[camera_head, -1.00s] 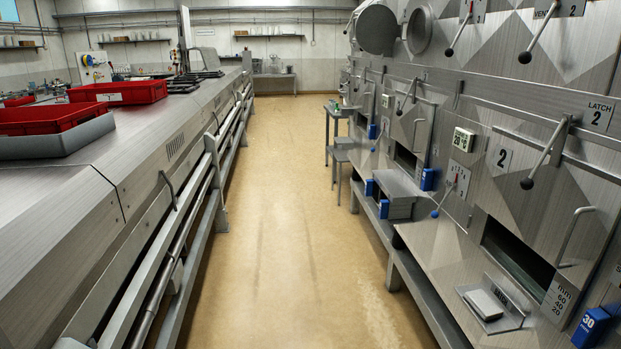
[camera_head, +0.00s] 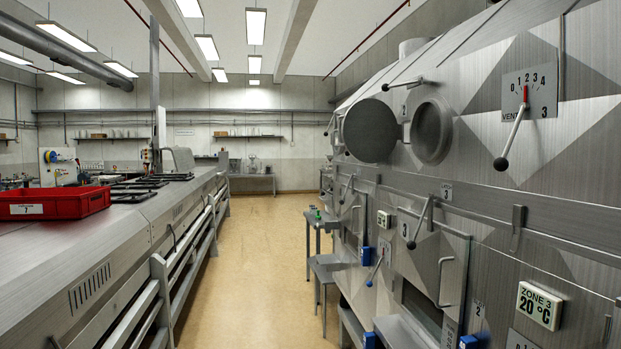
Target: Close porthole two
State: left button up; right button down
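A round porthole stands open high on the hood's sloping metal front, right of centre in the head view. Its dark disc-shaped door (camera_head: 370,131) is swung out to the left of its round ring (camera_head: 431,131). A hinge piece joins door and ring. A small plate between them seems to read 2, though it is small. A bar handle with a dark knob (camera_head: 403,84) sits just above. Neither of my grippers is in view.
The hood's front (camera_head: 500,170) fills the right side, with a vent lever (camera_head: 510,135), latch levers and a Zone 3 display (camera_head: 538,306). A long metal counter (camera_head: 130,225) with a red crate (camera_head: 55,202) runs along the left. The tan floor aisle (camera_head: 268,235) between is clear; a small metal table (camera_head: 322,228) stands beside the hood.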

aim_at(370, 131)
jog(key=i+u, duration=0.3)
jog(key=i, duration=0.55)
jog(key=i+u, duration=0.35)
jog(key=i, duration=0.5)
jog(key=i+z, duration=0.15)
jog(key=i, duration=0.3)
jog(key=i+j+z, duration=0.1)
jog(key=i, duration=0.35)
jog(key=i+j+z, duration=0.15)
jog(key=i, duration=0.3)
